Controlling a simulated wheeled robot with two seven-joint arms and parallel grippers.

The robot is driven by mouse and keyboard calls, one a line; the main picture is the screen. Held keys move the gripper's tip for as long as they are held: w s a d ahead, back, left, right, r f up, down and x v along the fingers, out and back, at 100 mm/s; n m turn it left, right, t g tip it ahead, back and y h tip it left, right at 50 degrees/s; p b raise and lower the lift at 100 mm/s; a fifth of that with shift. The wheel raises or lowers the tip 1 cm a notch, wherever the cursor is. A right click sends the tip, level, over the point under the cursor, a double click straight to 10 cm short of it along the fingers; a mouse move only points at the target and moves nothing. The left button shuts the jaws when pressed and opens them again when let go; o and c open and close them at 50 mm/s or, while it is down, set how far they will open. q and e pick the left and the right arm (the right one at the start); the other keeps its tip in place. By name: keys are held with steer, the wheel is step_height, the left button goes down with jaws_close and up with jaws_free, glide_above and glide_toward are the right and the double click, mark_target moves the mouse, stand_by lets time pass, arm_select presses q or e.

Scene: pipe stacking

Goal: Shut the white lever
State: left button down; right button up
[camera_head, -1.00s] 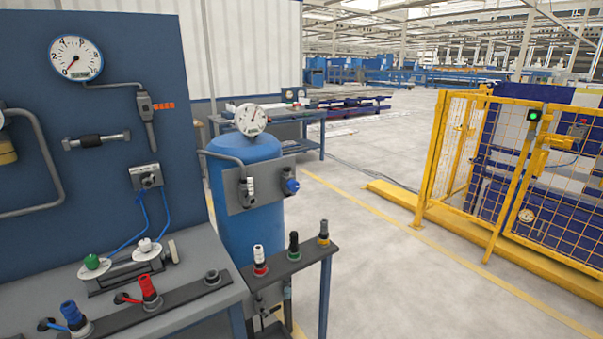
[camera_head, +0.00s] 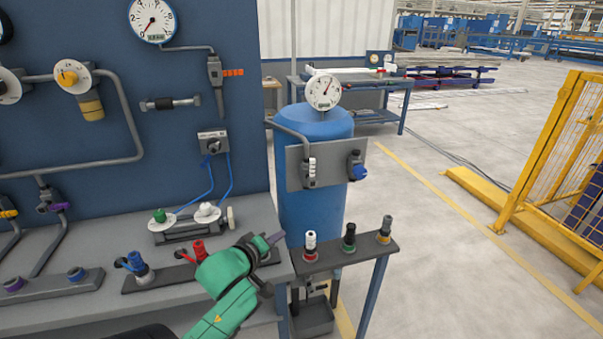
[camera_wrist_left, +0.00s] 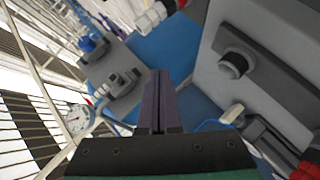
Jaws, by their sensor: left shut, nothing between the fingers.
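My left gripper (camera_head: 277,239) reaches in from the bottom in the head view, shut and empty, above the right end of the grey bench. In the wrist view its dark fingers (camera_wrist_left: 159,100) are together. A valve with a white ribbed lever (camera_head: 311,168) sits upright on the grey panel of the blue tank, above and right of the gripper and apart from it. The lever also shows small in the wrist view (camera_wrist_left: 102,90), left of the fingers. Whether it is open or shut I cannot tell. My right gripper is out of view.
A blue-handled valve (camera_head: 358,170) is on the same panel (camera_head: 334,160). The bench holds a red valve (camera_head: 197,250) and a block with green and white knobs. Open floor lies right of the stand.

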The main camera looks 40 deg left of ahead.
arm_select(q)
steer(key=w+a+r+n+t, duration=0.1)
steer(key=a+r+n+t, duration=0.15)
steer(key=r, duration=0.35)
steer(key=w+a+r+n+t, duration=0.1)
steer(key=a+r+n+t, duration=0.15)
steer(key=r, duration=0.25)
glide_toward(312, 173)
steer(key=w+a+r, duration=0.2)
steer(key=a, duration=0.3)
steer(key=shift+n, duration=0.4)
steer(key=w+d, duration=0.1)
steer(key=w, duration=0.1)
steer(key=w+d+p, duration=0.1)
steer(key=w, duration=0.1)
steer(key=shift+w+d+f+p, duration=0.1)
steer(key=shift+d+p, duration=0.05)
steer(key=shift+p, duration=0.15)
